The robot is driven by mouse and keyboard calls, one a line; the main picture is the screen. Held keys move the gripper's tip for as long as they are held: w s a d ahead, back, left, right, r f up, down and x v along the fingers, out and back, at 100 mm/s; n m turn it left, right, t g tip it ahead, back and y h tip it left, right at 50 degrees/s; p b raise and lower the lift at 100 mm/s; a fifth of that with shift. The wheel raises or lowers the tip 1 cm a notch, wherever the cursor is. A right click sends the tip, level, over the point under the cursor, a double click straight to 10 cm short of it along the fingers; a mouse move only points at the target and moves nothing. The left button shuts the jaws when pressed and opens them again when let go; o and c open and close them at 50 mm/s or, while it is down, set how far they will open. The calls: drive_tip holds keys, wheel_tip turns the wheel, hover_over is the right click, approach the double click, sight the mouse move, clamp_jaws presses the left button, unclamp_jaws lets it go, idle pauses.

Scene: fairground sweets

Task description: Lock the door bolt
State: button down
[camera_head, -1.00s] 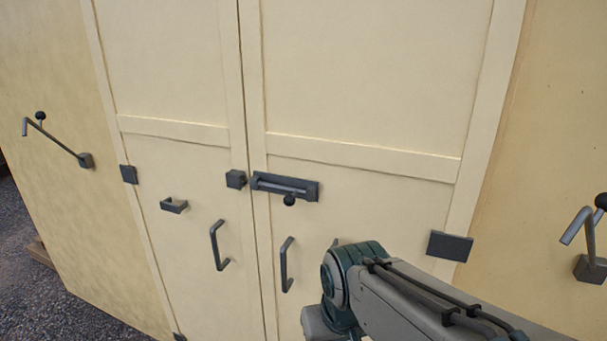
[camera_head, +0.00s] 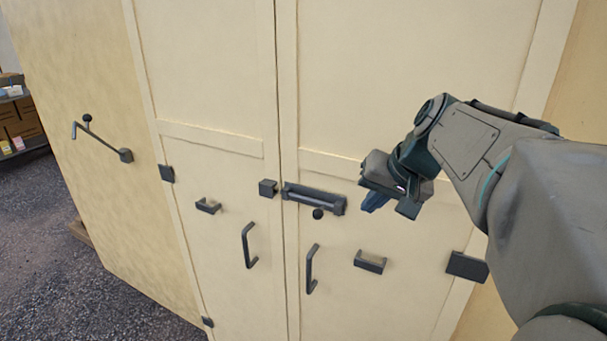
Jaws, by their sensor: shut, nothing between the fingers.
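The door bolt (camera_head: 316,198) is a dark grey bar in a housing on the right door leaf, beside the seam. Its round black knob (camera_head: 318,213) hangs below the housing. The dark square keeper (camera_head: 267,188) is on the left leaf, across the seam from the bolt; a gap shows between the bolt's left end and the keeper. My gripper (camera_head: 374,203) is shut and empty, to the right of the bolt housing and apart from the knob. Its fingertips point down and to the left. My wrist partly hides the right leaf's crossbar.
Two upright handles, left (camera_head: 248,246) and right (camera_head: 311,269), stand out below the bolt. Small brackets (camera_head: 207,206) and (camera_head: 370,262) jut from the leaves. A bent lever (camera_head: 101,139) is on the left wall. Shelves with boxes (camera_head: 20,118) stand at far left.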

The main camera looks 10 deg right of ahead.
sight(339, 209)
drive_tip(key=shift+w+d+r+t, duration=0.15)
drive_tip(key=shift+w+d+r, duration=0.15)
drive_tip(key=shift+r, duration=0.3)
drive_tip(key=shift+w+d+r+t, duration=0.15)
drive_tip(key=shift+w+d+r, duration=0.1)
drive_tip(key=shift+r, duration=0.3)
drive_tip(key=shift+a+f, duration=0.1)
drive_tip(key=p+x, duration=0.1)
drive_tip(key=x, duration=0.2)
drive_tip(key=a+p+x, duration=0.1)
drive_tip(key=x, duration=0.3)
drive_tip(key=a+r+p+x, duration=0.1)
drive_tip(key=x, duration=0.3)
drive_tip(key=shift+w+a+f, duration=0.2)
drive_tip(key=shift+w+a, duration=0.05)
drive_tip(key=shift+w, duration=0.05)
drive_tip(key=shift+w+a+f, duration=0.25)
drive_tip(key=shift+a, duration=0.2)
